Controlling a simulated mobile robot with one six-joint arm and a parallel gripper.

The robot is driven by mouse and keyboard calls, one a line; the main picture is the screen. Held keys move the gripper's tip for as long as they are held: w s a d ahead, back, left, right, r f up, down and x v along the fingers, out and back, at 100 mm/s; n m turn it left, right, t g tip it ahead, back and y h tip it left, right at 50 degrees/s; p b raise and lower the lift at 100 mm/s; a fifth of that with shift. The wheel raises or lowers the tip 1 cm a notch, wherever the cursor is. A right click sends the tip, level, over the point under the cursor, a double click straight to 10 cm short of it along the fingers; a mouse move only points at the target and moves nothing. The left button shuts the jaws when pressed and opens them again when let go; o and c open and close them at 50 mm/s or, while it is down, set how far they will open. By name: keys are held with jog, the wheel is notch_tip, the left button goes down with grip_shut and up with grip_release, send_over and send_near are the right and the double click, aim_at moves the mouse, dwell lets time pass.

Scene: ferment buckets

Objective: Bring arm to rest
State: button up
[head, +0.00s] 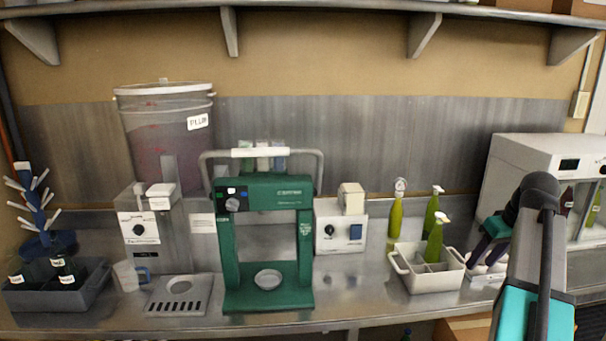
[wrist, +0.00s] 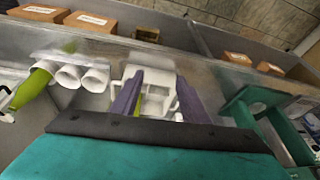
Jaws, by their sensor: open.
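My arm (head: 540,235) rises at the right of the head view, above the steel bench. My gripper (wrist: 160,85) shows two purple fingers, spread apart with nothing held between them. In the wrist view the white two-part caddy (wrist: 160,78) lies beyond the fingers, partly hidden by them. In the head view my gripper hangs just right of the caddy (head: 424,283), near some white cups (head: 478,268); I cannot tell the gap exactly.
A green press (head: 268,245) stands mid-bench, and a white oven-like machine (head: 530,155) at right. A shelf (head: 300,8) runs above. Bare bench (head: 350,300) lies right of the press.

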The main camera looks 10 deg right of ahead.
jog(key=w+a+f+n+g+y, duration=0.1)
jog(key=w+a+f+g, duration=0.1)
jog(key=a+f, duration=1.05)
jog(key=w+a+f+n+g+y, duration=0.25)
jog(key=a+f, duration=0.65)
jog(key=f, duration=0.6)
jog(key=s+a+f+g+h, duration=0.1)
jog(key=s+a+f+g, duration=0.1)
jog(key=s+a+f, duration=0.5)
jog(key=s+a+f+g, duration=0.1)
jog(key=s+a+f, duration=0.1)
jog(key=a+f, duration=0.6)
jog(key=s+a+f+m+g+h, duration=0.1)
jog(key=s+a+f+m, duration=0.1)
jog(key=s+f, duration=0.7)
jog(key=s+a+f+m+g+h, duration=0.1)
jog(key=s+a+f+h, duration=0.1)
jog(key=s+f, duration=0.8)
jog(key=shift+s+a+f+m, duration=0.2)
jog(key=shift+s+a+m, duration=0.15)
jog(key=shift+s, duration=1.6)
